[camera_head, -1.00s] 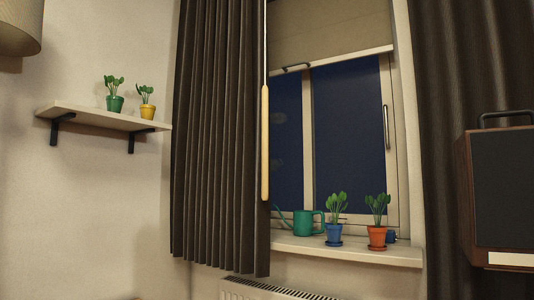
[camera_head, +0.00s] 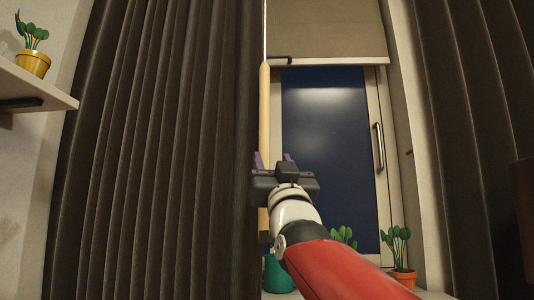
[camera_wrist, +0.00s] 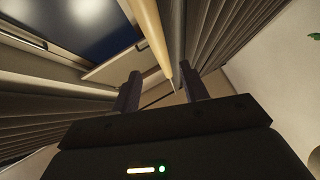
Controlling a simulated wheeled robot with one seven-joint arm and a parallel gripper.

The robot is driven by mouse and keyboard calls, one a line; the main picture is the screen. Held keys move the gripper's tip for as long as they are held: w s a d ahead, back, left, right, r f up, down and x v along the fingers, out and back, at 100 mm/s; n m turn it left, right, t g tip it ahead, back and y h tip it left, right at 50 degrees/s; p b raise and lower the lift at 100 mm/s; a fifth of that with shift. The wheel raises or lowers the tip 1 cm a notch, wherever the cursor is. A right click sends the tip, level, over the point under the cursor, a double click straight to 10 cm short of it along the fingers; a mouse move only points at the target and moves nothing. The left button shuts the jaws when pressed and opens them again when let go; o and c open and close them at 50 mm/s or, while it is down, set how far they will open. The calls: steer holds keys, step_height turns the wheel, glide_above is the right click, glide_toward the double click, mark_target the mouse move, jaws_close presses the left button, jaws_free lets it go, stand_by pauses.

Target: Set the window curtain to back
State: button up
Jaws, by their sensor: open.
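The dark pleated left curtain (camera_head: 160,130) hangs over the left part of the window (camera_head: 325,150), and its folds also show in the wrist view (camera_wrist: 230,35). A second dark curtain (camera_head: 465,130) hangs at the right. A pale wooden wand (camera_head: 264,105) hangs upright along the left curtain's inner edge. My gripper (camera_head: 272,158) is open in front of the wand, hiding part of it. In the wrist view the wand (camera_wrist: 151,32) runs down towards the gap between my open fingers (camera_wrist: 160,82). I cannot tell whether the fingers touch it.
A green watering can (camera_head: 279,274) and potted plants, one in an orange pot (camera_head: 404,278), stand on the sill below. A wall shelf (camera_head: 30,88) with a yellow-potted plant (camera_head: 33,64) is at the left. A beige blind (camera_head: 328,35) covers the window's top.

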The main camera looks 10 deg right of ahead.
mark_target(266, 141)
steer(key=p+x, duration=0.4)
steer(key=x, duration=0.4)
steer(key=shift+r, duration=0.15)
steer(key=shift+c, duration=0.4)
jaws_close()
